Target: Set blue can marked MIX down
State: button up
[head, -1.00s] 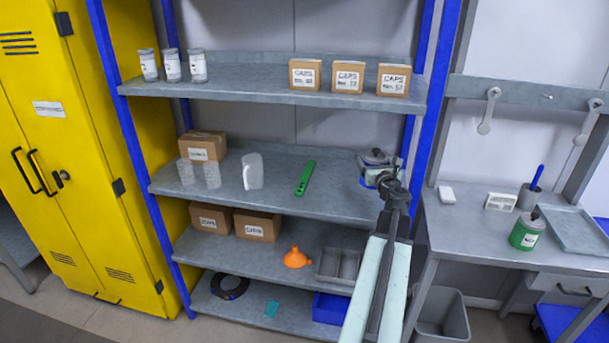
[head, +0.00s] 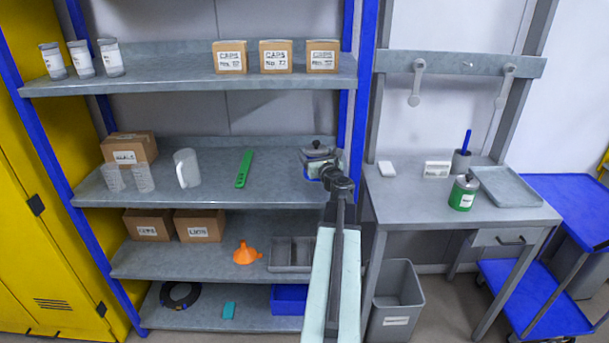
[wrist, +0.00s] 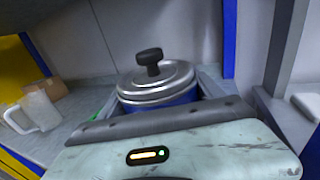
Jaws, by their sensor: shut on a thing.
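The blue can (head: 316,163) has a silver lid with a dark knob. It is at the right end of the shelving unit's middle shelf (head: 270,185) in the head view, partly hidden by my gripper (head: 334,176). In the wrist view the can (wrist: 160,84) stands upright just beyond my gripper (wrist: 165,122), which is shut on it. The lower part of the can and its marking are hidden. I cannot tell whether its base touches the shelf.
A green tool (head: 243,168) and a white jug (head: 187,168) are left of the can. A blue upright (head: 359,110) is close on its right. The workbench (head: 400,196) holds a green can (head: 463,192) and a tray (head: 508,187). A grey bin (head: 395,300) stands below.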

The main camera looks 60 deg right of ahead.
notch_tip(320, 180, down, 6)
jog(key=b, duration=0.4)
jog(key=shift+r, duration=0.2)
jog(key=shift+f, duration=0.15)
jog(key=o, duration=2)
